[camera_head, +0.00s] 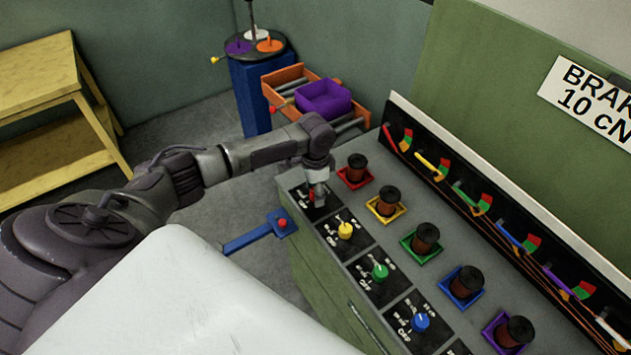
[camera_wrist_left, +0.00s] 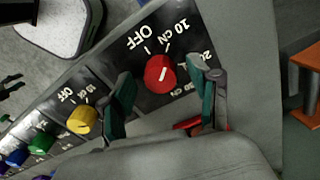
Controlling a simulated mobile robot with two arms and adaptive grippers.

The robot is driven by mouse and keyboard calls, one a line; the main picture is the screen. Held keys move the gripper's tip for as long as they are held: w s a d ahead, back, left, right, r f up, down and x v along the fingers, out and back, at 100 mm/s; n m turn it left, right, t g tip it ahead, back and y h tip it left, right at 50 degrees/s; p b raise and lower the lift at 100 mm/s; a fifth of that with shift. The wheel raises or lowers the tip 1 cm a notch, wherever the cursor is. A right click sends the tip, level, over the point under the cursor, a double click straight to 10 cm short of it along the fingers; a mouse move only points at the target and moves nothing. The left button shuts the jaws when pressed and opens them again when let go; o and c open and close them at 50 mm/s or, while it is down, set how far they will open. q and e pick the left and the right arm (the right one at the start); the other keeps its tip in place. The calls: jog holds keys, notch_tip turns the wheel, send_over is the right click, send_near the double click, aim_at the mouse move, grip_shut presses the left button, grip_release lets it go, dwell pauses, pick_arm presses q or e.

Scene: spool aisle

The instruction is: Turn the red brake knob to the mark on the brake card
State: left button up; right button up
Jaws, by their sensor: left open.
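The red brake knob (camera_wrist_left: 160,74) sits on a black dial plate marked OFF, 10 cN, 20 and 30 cN in the left wrist view. Its white pointer line runs up and slightly right, close to the 10 cN tick. My left gripper (camera_wrist_left: 165,90) is open, with one finger on each side of the knob; contact cannot be told. In the head view my left gripper (camera_head: 318,195) points down over the knob and mostly hides it. The brake card (camera_head: 592,100) on the green wall reads "BRAK… 10 CN", cut off at the right edge. My right gripper is not in view.
Yellow (camera_head: 345,231), green (camera_head: 380,272) and blue (camera_head: 420,322) knobs follow along the bench. Dark spools in coloured trays, such as the red tray (camera_head: 354,180), stand behind them. Coloured gauges line the back. A blue lever arm (camera_head: 248,238) juts out in front.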

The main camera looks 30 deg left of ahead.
pick_arm(q)
notch_tip(320, 180, up, 12)
jog(key=shift+f, duration=0.2)
dwell(0.5)
